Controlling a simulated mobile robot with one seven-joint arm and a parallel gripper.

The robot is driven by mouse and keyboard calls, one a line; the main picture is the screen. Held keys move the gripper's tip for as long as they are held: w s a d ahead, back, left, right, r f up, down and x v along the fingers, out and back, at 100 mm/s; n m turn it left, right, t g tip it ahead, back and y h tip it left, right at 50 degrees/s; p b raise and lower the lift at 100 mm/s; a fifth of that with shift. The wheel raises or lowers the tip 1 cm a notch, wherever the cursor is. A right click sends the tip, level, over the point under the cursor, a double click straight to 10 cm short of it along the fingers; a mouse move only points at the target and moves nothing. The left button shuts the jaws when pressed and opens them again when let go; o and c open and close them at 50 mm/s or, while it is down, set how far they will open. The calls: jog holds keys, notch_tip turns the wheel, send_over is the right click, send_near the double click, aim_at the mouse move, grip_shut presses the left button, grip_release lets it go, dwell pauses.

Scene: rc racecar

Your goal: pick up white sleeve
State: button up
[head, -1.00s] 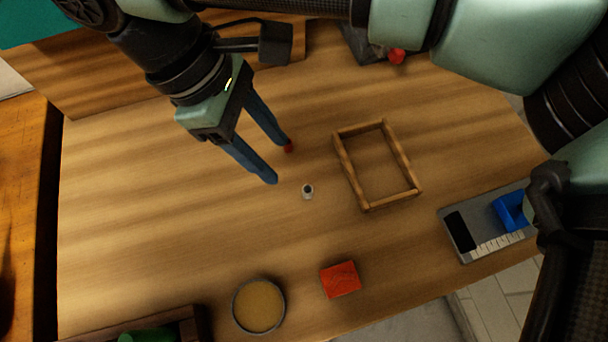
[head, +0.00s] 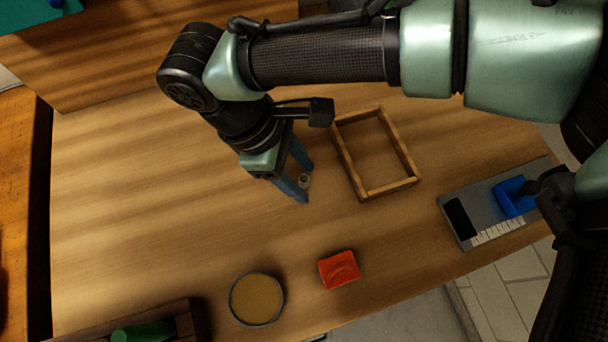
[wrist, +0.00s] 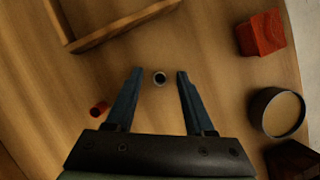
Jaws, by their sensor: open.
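In the wrist view my gripper (wrist: 159,72) shows both fingers well apart. Whether the fingertips reach the table is hard to tell.
A wooden frame (head: 341,157) lies close to the right of my gripper. A small red cylinder (wrist: 98,109) lies just outside one finger. A red block (head: 339,269), a round dish (head: 257,299) and a grey tray (head: 483,230) stand farther off. The table's left is clear.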

grip_shut()
jog(key=shift+r, duration=0.1)
dwell(0.3)
